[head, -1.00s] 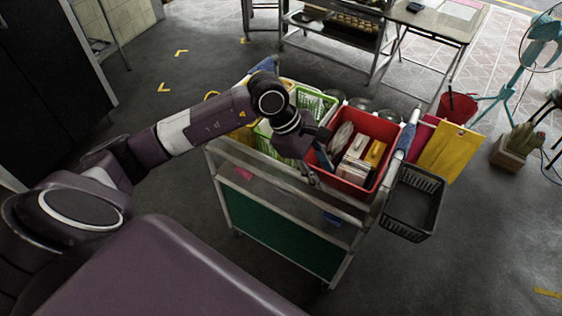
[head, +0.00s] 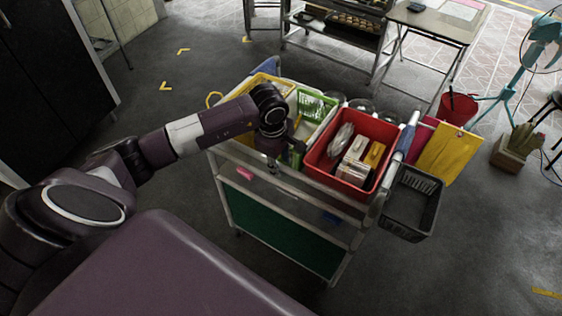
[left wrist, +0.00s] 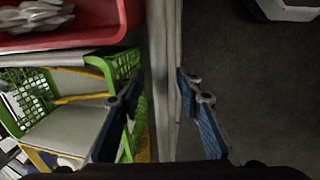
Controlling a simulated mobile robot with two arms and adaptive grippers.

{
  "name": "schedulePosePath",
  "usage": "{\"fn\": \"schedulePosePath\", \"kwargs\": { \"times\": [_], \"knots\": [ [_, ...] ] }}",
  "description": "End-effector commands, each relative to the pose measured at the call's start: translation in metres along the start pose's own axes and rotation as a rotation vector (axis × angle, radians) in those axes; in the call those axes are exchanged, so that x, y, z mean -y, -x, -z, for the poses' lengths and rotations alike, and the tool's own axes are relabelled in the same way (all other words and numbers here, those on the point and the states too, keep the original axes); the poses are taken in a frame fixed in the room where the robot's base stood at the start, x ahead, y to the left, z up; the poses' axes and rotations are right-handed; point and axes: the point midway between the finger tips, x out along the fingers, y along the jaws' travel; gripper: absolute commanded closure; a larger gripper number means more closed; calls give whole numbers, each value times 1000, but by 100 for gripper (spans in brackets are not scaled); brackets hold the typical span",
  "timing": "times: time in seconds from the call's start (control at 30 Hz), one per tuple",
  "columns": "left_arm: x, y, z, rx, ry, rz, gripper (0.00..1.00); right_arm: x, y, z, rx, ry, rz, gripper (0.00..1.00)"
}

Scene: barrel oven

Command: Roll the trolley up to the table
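The trolley (head: 285,235) stands in front of me, with a green front panel and a metal top rail along its near side. It carries baskets and a red bin. The table (head: 436,25), light-topped with folding legs, stands beyond it at the upper right. My left gripper (head: 273,160) is at the trolley's near top edge, left of the red bin. In the left wrist view my gripper (left wrist: 158,112) is open, its blue-padded fingers on either side of the trolley's metal rail (left wrist: 163,50). Whether a finger touches the rail is unclear. My right gripper is not in view.
The red bin (head: 330,178), green basket (head: 318,103) and a black basket (head: 411,203) are on the trolley. A red bucket (head: 457,108), teal fan (head: 545,28) and potted cactus (head: 515,150) stand to the right. Floor left of the trolley's far end is clear.

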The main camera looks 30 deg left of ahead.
Motion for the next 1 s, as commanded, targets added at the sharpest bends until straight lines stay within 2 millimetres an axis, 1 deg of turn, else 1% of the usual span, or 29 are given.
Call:
{"fn": "schedulePosePath", "kwargs": {
  "times": [0.2, 0.27, 0.5, 0.87, 1.0],
  "knots": [
    [0, -1, 0, 0, 0, 0, 67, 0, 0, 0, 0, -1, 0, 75],
    [0, -1, 0, 0, 0, -1, 73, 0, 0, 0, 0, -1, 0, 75],
    [0, 0, 0, 0, 0, -1, 99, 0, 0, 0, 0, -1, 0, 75],
    [0, 0, 0, 0, 1, -1, 100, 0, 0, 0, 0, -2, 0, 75],
    [-4, -2, 0, 1, 1, -3, 100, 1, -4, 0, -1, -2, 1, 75]
  ]
}}
